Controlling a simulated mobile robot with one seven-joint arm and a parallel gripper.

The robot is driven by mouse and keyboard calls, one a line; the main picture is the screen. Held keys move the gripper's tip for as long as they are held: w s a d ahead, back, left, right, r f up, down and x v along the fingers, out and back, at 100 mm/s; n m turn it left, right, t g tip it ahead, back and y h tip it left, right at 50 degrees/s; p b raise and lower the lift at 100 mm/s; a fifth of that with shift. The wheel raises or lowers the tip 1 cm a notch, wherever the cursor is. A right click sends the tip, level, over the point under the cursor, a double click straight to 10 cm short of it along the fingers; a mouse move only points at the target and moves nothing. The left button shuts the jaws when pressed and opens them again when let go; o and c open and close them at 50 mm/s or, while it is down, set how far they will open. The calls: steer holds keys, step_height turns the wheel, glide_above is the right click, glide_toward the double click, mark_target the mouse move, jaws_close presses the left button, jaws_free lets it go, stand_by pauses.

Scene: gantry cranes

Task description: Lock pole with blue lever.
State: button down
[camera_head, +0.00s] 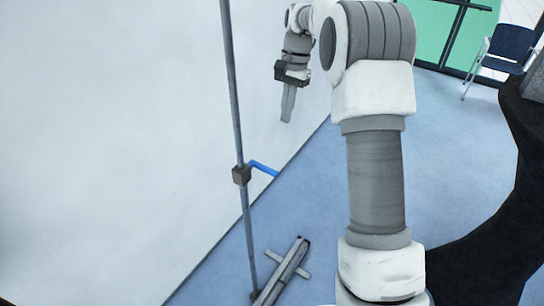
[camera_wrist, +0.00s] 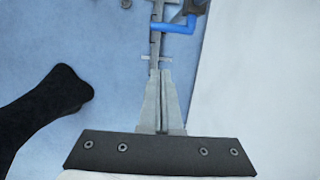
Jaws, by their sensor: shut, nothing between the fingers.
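A thin grey pole (camera_head: 234,95) stands nearly upright left of centre in the head view. A dark clamp block (camera_head: 241,175) sits on it, and a blue lever (camera_head: 263,168) sticks out from the block to the right, tilted slightly down. In the wrist view the blue lever (camera_wrist: 178,27) shows at the top, bent, beside a dark part of the block. My gripper (camera_head: 288,118) is above and to the right of the lever, pointing down, apart from it. In the wrist view its fingers (camera_wrist: 161,75) are together with nothing between them.
A grey cross-shaped foot (camera_head: 284,273) lies on the blue floor (camera_head: 455,190) at the pole's base. A white wall panel (camera_head: 110,130) stands behind the pole. A dark blue chair (camera_head: 510,48) is at the far right.

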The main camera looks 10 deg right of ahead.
steer(key=shift+w+f, duration=0.2)
steer(key=shift+f, duration=0.05)
steer(key=s+a+f, duration=0.1)
steer(key=a+f, duration=0.1)
steer(key=f, duration=0.4)
steer(key=s+a+f, duration=0.2)
steer(key=f, duration=0.4)
steer(key=shift+s+p, duration=0.3)
